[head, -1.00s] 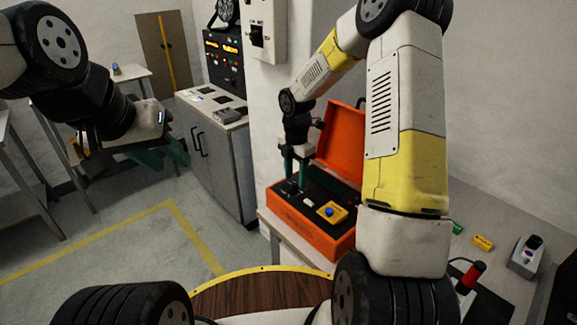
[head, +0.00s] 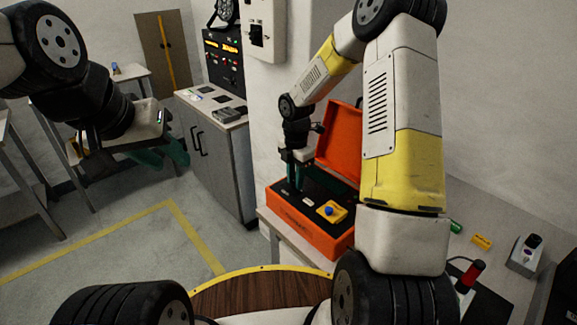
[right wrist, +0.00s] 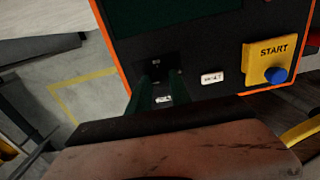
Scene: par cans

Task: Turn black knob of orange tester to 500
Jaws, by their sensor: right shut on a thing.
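The orange tester (head: 308,230) is an open case with a black panel and a raised orange lid, on the bench at centre right in the head view. My right gripper (head: 295,190) points down at the panel's left part. Its teal fingers are close together, shut on the black knob (right wrist: 156,68), which is mostly hidden between them. The right wrist view shows the fingers at the knob, with a small white label below; the knob's setting cannot be read. My left gripper (head: 163,155) hangs in the air at left, away from the tester; its finger gap is unclear.
A yellow START block (head: 332,211) with a blue button sits on the panel's right, beside a small white label (right wrist: 212,78). Small items, including a red-handled one (head: 470,277), stand on the bench at right. A grey cabinet (head: 215,160) stands behind.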

